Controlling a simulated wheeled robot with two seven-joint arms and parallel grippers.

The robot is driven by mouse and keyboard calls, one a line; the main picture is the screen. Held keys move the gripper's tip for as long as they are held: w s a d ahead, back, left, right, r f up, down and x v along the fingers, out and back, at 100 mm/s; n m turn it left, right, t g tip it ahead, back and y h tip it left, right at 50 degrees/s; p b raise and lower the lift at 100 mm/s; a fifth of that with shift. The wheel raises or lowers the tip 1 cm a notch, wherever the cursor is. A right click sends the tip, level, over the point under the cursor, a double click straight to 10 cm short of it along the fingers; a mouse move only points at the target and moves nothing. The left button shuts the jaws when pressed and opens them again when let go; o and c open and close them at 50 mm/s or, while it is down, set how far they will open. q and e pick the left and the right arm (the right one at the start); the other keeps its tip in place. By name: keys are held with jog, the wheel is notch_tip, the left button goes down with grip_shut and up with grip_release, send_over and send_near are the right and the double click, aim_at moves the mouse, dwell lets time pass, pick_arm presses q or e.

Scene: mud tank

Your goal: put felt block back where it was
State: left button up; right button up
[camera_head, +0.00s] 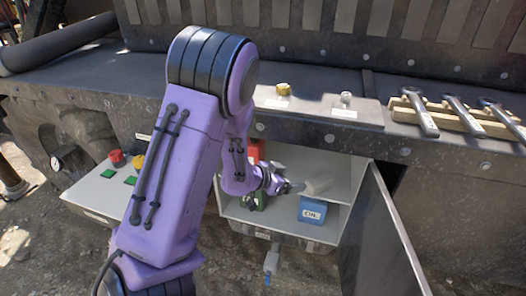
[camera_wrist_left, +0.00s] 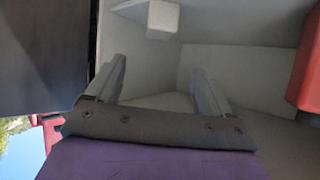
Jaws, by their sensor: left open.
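My left gripper (camera_head: 284,188) reaches into the open cabinet (camera_head: 340,166) under the dark bench. In the left wrist view the gripper (camera_wrist_left: 158,78) has its two grey fingers apart with nothing between them. A pale whitish block (camera_wrist_left: 160,18), which looks like the felt block, is beyond the fingertips at the top of that view, apart from them. In the head view a pale shape (camera_head: 317,187), probably the same block, shows just right of the fingertips. Its underside contact is not clear. My right gripper is not in view.
A blue labelled box (camera_head: 312,210) stands in the cabinet, with a green item (camera_head: 260,204) partly behind my wrist. A red item (camera_head: 262,150) also shows in the wrist view (camera_wrist_left: 306,65). The dark open door (camera_head: 380,240) bounds the right side. Wrenches (camera_head: 424,112) lie on the bench.

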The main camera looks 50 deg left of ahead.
pick_arm(q)
jog(key=s+d+f+n+g+y, duration=0.1)
jog(key=s+d+f+n+g, duration=0.2)
jog(key=f, duration=0.5)
jog(key=s+d+f+n+y, duration=0.1)
jog(key=s+d+f+n, duration=0.1)
jog(key=s+f, duration=0.4)
jog(key=s+d+f+n+g+y, duration=0.1)
jog(key=s+d+f+n+g, duration=0.1)
jog(key=s+f, duration=0.4)
jog(key=s+d+f+n+g+y, duration=0.2)
jog(key=s+f, duration=0.3)
jog(key=s, duration=0.8)
jog(key=shift+f+g, duration=0.35)
jog(key=shift+g, duration=0.55)
